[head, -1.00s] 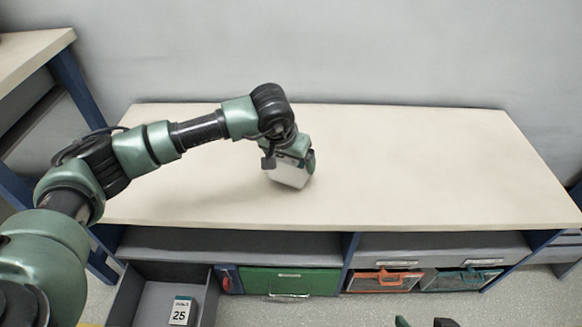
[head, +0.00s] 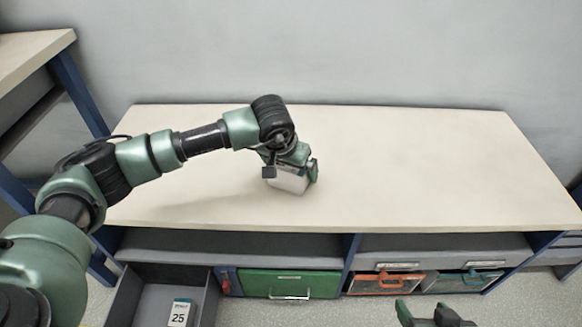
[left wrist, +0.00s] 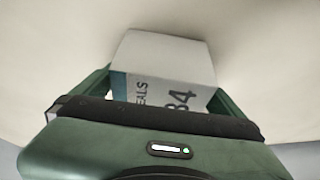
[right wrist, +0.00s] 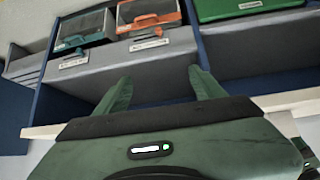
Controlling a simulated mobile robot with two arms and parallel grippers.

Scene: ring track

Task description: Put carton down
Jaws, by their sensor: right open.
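A white carton (head: 288,182) with a teal panel is at the middle of the workbench top (head: 420,165), towards its front. It looks nearly upright. The frames do not settle whether its base touches the bench. In the left wrist view the carton (left wrist: 165,75) shows part of a label, "SEALS", and "84". My left gripper (head: 291,172) has a finger on each side of it and grips it from above. The fingers hide parts of its sides. My right gripper (head: 424,314) is open and empty in front of the bench; its spread fingers (right wrist: 160,88) show in the right wrist view.
Below the bench top is an open grey drawer (head: 140,296) holding another carton (head: 180,314) marked "25". A green case (head: 290,283), an orange case (head: 385,281) and a teal case (head: 462,280) sit on the lower shelf. The bench top around the held carton is clear.

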